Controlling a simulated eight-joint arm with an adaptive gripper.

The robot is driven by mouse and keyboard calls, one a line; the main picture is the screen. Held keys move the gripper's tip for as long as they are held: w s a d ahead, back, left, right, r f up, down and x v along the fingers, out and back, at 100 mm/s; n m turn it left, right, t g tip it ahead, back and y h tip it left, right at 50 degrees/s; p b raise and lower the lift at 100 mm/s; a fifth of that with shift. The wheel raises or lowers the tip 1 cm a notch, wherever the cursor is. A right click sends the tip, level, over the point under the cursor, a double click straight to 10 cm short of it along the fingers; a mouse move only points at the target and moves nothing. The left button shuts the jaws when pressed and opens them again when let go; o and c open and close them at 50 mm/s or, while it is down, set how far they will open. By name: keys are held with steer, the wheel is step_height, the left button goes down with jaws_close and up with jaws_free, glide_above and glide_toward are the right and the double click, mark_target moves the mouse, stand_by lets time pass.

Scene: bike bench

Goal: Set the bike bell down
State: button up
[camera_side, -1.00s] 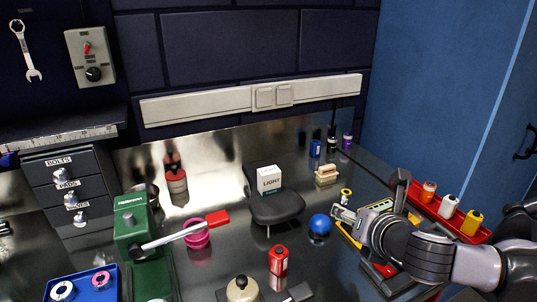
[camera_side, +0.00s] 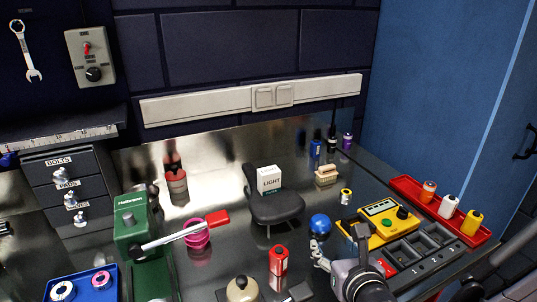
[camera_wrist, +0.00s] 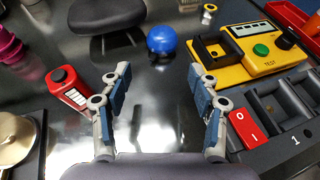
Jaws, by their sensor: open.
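No bike bell can be told for certain. A shiny blue ball-like thing (camera_side: 320,224) rests on the dark bench; it also shows in the wrist view (camera_wrist: 162,40). A cream domed thing with a dark knob (camera_side: 242,289) stands at the front edge of the side view and at the left of the wrist view (camera_wrist: 14,140). My gripper (camera_wrist: 158,58) is open, with nothing between its fingers. It is low over the bench, in front of the blue ball and left of the yellow tester; in the side view its arm partly hides it (camera_side: 338,246).
A yellow tester (camera_side: 378,219) and a black compartment tray (camera_side: 425,250) are close on the right. A red-and-white box (camera_side: 278,262) is close on the left. A black saddle (camera_side: 275,207) with a LIGHT box (camera_side: 269,180) stands behind. A red tray (camera_side: 412,190) holds bottles.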

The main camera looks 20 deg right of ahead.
mark_target(323, 229)
steer(key=x, duration=1)
steer(key=shift+d, duration=0.25)
steer(key=c, duration=1)
steer(key=shift+c, duration=0.3)
steer(key=shift+r, duration=0.1)
